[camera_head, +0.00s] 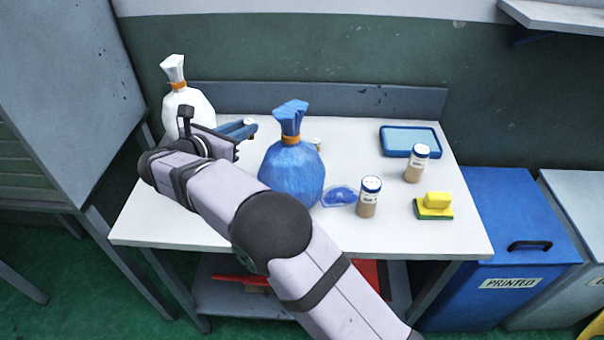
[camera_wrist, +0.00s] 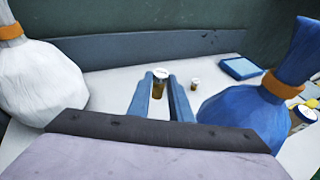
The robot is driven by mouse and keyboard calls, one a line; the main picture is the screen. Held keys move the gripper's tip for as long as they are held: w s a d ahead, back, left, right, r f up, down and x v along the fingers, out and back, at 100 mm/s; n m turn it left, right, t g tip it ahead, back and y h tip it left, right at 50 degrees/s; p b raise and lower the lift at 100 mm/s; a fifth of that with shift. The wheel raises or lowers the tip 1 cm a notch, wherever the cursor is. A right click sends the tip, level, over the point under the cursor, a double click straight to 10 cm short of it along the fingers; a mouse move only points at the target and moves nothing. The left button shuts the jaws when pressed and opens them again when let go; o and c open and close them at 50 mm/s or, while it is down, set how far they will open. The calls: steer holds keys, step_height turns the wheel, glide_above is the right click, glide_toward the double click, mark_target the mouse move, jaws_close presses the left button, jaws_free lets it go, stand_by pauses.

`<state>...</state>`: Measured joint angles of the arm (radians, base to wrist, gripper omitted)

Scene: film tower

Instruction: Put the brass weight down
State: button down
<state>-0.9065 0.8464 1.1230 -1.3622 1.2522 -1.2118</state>
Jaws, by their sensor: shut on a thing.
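My gripper (camera_wrist: 159,96) has blue fingers and is shut on a small brass-coloured cylinder with a pale top, the brass weight (camera_wrist: 159,79). The weight sits upright between the fingertips in the wrist view. In the head view my gripper (camera_head: 246,128) is over the back left of the white table (camera_head: 235,233), between the white bag and the blue bag. Only the weight's pale top shows there. I cannot tell whether its base touches the table. A smaller, similar-looking piece (camera_wrist: 195,84) stands to the right of it, and shows partly behind the blue bag (camera_head: 316,143).
A white tied bag (camera_head: 187,104) stands left of my gripper, and a blue tied bag (camera_head: 291,174) stands right. Two lidded jars (camera_head: 368,198) (camera_head: 417,163), a blue tray (camera_head: 410,141), a yellow-green sponge (camera_head: 434,206) and a blue clear item (camera_head: 339,196) are farther right. A backboard (camera_head: 340,102) edges the table.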

steer(key=shift+s+d+h, duration=0.15)
steer(key=shift+d+h, duration=0.25)
steer(key=shift+d, duration=0.1)
glide_above(253, 174)
steer(key=shift+f+p, duration=0.3)
steer(key=shift+f, duration=4.65)
steer(key=shift+f, duration=0.2)
steer(key=c, duration=1.6)
jaws_free()
steer(key=shift+r, duration=0.1)
